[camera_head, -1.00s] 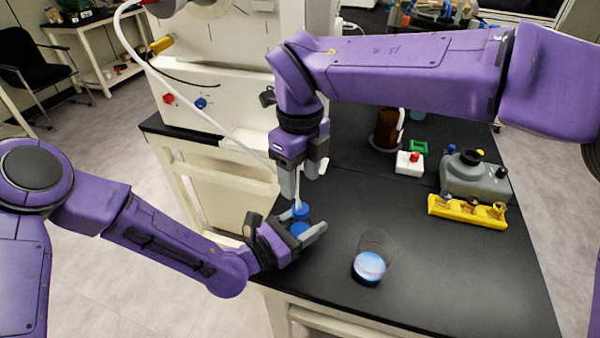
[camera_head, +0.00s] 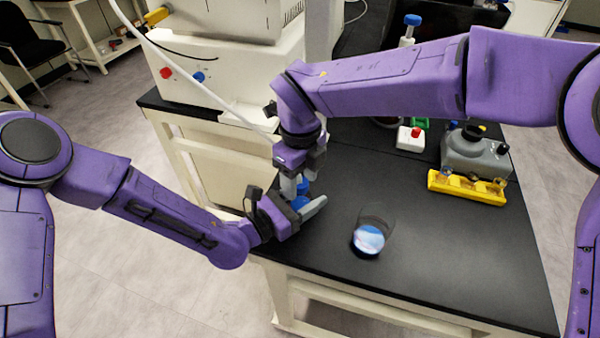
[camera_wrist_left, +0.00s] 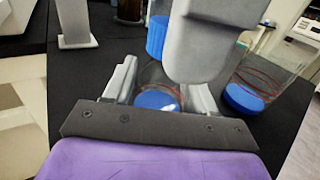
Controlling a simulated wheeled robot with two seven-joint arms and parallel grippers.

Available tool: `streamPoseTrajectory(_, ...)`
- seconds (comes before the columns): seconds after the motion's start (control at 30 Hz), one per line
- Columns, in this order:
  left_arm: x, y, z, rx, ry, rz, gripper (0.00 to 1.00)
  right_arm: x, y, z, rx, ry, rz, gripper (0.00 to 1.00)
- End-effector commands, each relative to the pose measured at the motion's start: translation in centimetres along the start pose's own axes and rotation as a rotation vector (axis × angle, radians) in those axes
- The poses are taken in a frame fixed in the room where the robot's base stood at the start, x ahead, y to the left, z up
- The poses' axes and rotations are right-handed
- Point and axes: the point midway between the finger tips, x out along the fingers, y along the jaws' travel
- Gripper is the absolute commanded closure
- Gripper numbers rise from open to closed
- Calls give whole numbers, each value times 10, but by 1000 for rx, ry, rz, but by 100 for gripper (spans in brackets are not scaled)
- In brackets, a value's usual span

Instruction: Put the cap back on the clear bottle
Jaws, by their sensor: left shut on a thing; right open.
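The clear bottle (camera_wrist_left: 155,100), with blue at its bottom, is gripped between the fingers of my left gripper (camera_head: 308,212). The blue ribbed cap (camera_wrist_left: 157,35) is at the bottle's top end, and it also shows in the head view (camera_head: 302,187). I cannot tell whether it is seated. My right gripper (camera_head: 302,184) is open and points down over the bottle, its fingers on either side of the cap. One of its fingers blocks part of the left wrist view. Much of the bottle is hidden in the head view.
A clear glass vessel with blue in it (camera_head: 368,240) stands to the right of the bottle. A yellow rack (camera_head: 466,187), a grey device (camera_head: 475,155) and a white box with a red button (camera_head: 409,138) are farther back. The front right of the black table is clear.

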Motion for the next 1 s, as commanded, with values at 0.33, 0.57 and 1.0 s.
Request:
streamPoseTrajectory(0.33, 0, 0, 0, 0, 0, 0, 100, 0, 0, 0, -1, 0, 0, 100)
streamPoseTrajectory(0.57, 0, 0, 0, 0, 0, 0, 100, 0, 0, 0, 145, 0, -1, 100)
streamPoseTrajectory(1.0, 0, 0, 0, 0, 0, 0, 100, -1, 0, 0, 142, 0, -1, 40)
